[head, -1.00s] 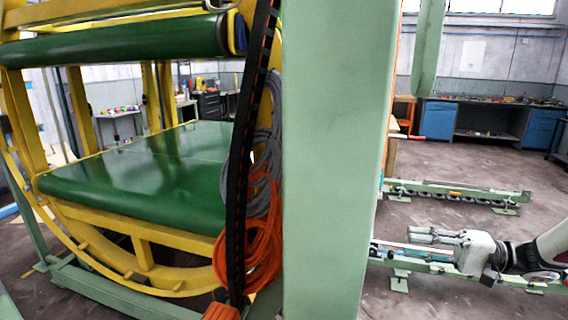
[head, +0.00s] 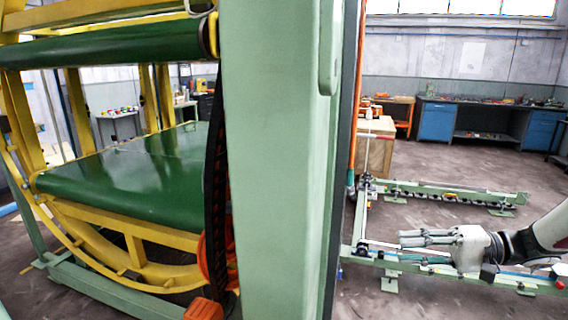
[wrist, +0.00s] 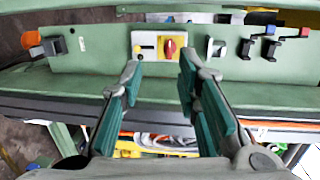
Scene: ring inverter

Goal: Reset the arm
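My arm reaches in from the right edge of the head view, and my gripper (head: 412,239) points left above the green floor rails. In the wrist view my gripper (wrist: 160,72) is open, its two teal-padded fingers spread apart with nothing between them. Beyond the fingertips is a green control panel (wrist: 90,75) with a red rotary switch on a yellow plate (wrist: 170,46). A gap to the panel cannot be judged exactly. The ring inverter (head: 130,180), with yellow ring frame and green rollers, stands at the left of the head view.
A thick green post (head: 270,160) stands in the middle of the head view and hides part of the inverter. Blue workbenches (head: 437,122) line the back wall. A wooden box (head: 372,145) stands behind the rails. Open floor (head: 440,165) lies between rails and benches.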

